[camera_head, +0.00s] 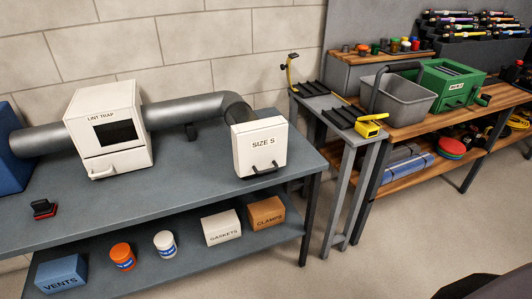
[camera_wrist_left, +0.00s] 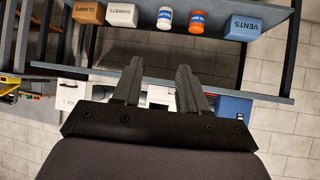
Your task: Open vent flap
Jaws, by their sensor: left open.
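The vent flap (camera_head: 259,149) is a white square panel labelled SIZE S, with a dark handle (camera_head: 264,169) at its lower edge. It stands upright and looks closed on the white housing at the right end of the grey duct (camera_head: 190,109), on the blue-grey bench (camera_head: 190,200). In the left wrist view, which is upside down, part of the white vent unit (camera_wrist_left: 71,101) shows at the left. My left gripper (camera_wrist_left: 158,67) is open and empty in that view, with the bench beyond its fingers. It is not seen in the head view. My right gripper is not in view.
A white lint trap box (camera_head: 107,128) stands left along the duct; a small red-and-black item (camera_head: 43,209) lies near it. The lower shelf holds labelled boxes and jars. A narrow grey stand (camera_head: 330,108) with a yellow tool is right of the bench.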

